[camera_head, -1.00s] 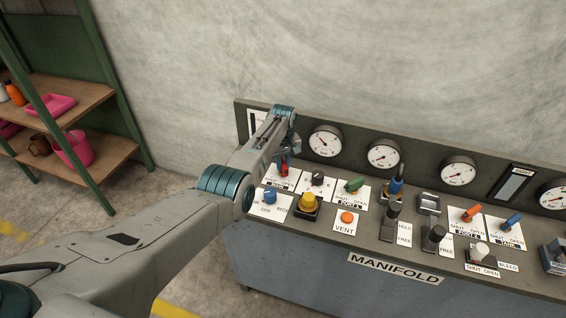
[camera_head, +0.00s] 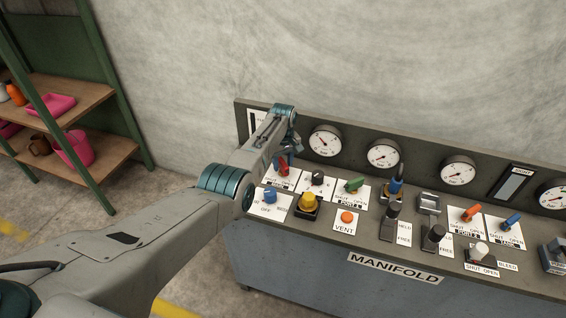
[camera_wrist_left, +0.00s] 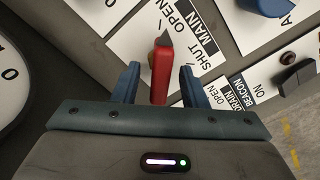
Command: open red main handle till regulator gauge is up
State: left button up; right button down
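The red main handle (camera_head: 283,167) is on the panel beside a "SHUT OPEN MAIN" label, partly hidden by my left wrist in the head view. In the left wrist view, the red handle (camera_wrist_left: 160,78) stands between the two blue fingers of my left gripper (camera_wrist_left: 160,84). The fingers are apart, with a visible gap on each side of the handle. Several round gauges line the back panel, including a left one (camera_head: 325,142) and another beside it (camera_head: 383,155). I cannot tell which is the regulator gauge, and their needles are too small to read surely. My right gripper is out of view.
Close to the red handle are a blue knob (camera_head: 270,195), a black knob (camera_head: 317,178), a yellow button (camera_head: 309,201) and a green handle (camera_head: 354,184). An orange vent button (camera_head: 347,217) is at the front. A shelf (camera_head: 75,95) stands apart at the left.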

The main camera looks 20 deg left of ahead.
aim_at(283, 162)
pick_arm(q)
notch_tip(283, 162, up, 11)
jog(key=b, duration=0.1)
jog(key=shift+b, duration=0.4)
jog(key=shift+f, duration=0.1)
dwell(0.4)
